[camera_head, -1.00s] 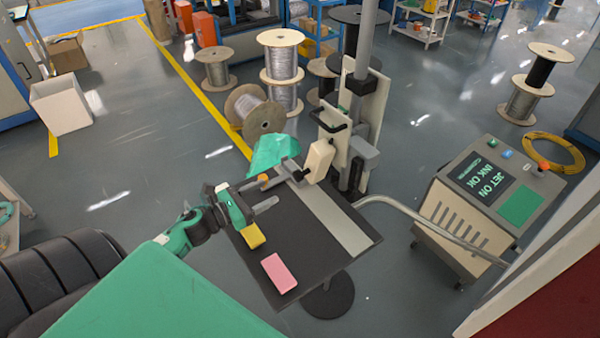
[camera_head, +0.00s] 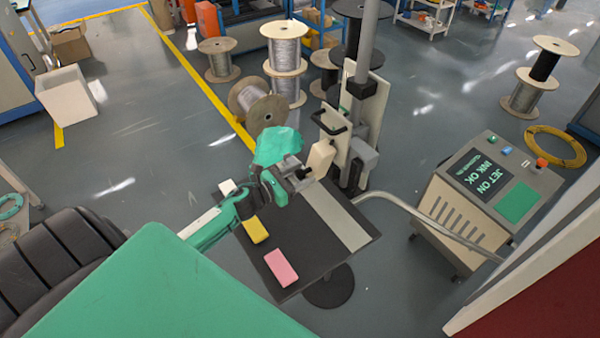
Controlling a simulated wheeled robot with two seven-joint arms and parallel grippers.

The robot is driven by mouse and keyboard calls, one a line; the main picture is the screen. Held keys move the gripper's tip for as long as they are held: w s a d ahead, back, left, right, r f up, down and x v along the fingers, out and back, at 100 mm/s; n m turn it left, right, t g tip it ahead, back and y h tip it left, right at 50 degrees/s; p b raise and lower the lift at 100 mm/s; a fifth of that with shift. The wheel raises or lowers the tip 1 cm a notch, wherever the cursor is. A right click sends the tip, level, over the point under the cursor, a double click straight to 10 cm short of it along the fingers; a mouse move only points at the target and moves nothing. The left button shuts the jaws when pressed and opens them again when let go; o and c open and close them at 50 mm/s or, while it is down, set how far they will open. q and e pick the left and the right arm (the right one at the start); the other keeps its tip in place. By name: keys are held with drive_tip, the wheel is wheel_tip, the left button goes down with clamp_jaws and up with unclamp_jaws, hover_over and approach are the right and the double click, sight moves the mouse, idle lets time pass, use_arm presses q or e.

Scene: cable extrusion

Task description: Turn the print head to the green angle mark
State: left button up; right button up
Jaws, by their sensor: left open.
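The print head, a cream block (camera_head: 320,157), hangs tilted on the upright stand (camera_head: 357,130) at the far edge of the black table (camera_head: 290,235). My left gripper (camera_head: 301,172) is open. Its grey fingers are just left of the print head, over the table's far side; I cannot tell whether they touch it. The gripper and wrist hide parts close to the head. I cannot make out a green angle mark for certain. My right gripper is not in view.
A yellow block (camera_head: 255,230) and a pink block (camera_head: 281,267) lie on the table. A controller cabinet (camera_head: 488,195) stands at right, with a pale hose (camera_head: 430,222) running toward the stand.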

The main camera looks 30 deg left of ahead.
use_arm(q)
drive_tip(key=shift+c, duration=0.4)
clamp_jaws()
drive_tip(key=shift+s+d+f+n+b, duration=0.15)
drive_tip(key=shift+d+n+b, duration=0.25)
drive_tip(key=shift+n, duration=0.3)
drive_tip(key=shift+s+d+n, duration=0.2)
drive_tip(key=shift+d+n, duration=0.25)
drive_tip(key=shift+n, duration=0.35)
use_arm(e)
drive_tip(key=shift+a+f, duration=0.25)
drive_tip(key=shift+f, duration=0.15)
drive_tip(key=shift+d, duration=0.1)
use_arm(q)
drive_tip(key=shift+o, duration=0.4)
unclamp_jaws()
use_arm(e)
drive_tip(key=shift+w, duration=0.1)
use_arm(q)
drive_tip(key=shift+s, duration=0.1)
